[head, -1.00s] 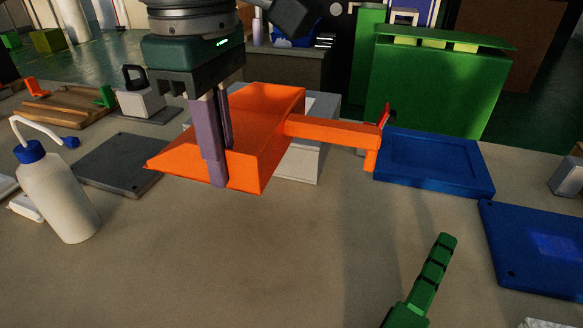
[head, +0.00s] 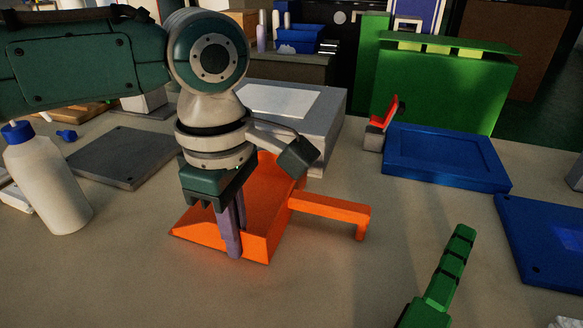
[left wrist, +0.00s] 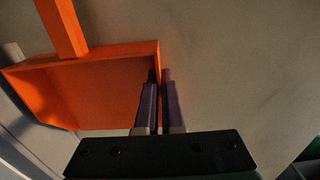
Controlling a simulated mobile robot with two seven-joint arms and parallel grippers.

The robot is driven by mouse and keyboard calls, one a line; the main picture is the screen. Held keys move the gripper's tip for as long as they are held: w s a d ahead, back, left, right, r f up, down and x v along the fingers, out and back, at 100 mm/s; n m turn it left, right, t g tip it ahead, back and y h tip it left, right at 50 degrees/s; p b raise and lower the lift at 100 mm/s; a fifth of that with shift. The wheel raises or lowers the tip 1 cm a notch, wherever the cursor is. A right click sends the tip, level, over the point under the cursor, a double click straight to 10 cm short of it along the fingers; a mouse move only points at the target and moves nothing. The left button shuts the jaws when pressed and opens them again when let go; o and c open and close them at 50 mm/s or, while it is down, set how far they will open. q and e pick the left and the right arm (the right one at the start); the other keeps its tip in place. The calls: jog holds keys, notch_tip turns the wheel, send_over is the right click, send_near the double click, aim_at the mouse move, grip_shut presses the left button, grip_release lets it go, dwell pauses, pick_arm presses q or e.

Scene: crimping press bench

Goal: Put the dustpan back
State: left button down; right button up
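The orange dustpan (head: 263,215) is in front of the grey box, at or just above the bench top; I cannot tell whether it touches. Its handle (head: 330,208) points right, with a short leg bent down at its end. My left gripper (head: 236,243) comes down from above, its purple fingers on the pan's near wall. In the left wrist view the dustpan (left wrist: 95,95) lies left of the fingers (left wrist: 159,78), and its orange side wall runs between them. My right gripper is not in view.
A grey box (head: 325,130) stands behind the dustpan. A blue tray (head: 445,175), a blue plate (head: 550,240) and a green-handled tool (head: 445,275) are to the right. A white bottle (head: 45,185) and a dark plate (head: 125,157) are left. The front middle bench is clear.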

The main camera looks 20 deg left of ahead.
pick_arm(q)
jog(key=shift+f, duration=0.1)
jog(key=c, duration=1)
grip_release()
jog(key=shift+c, duration=0.2)
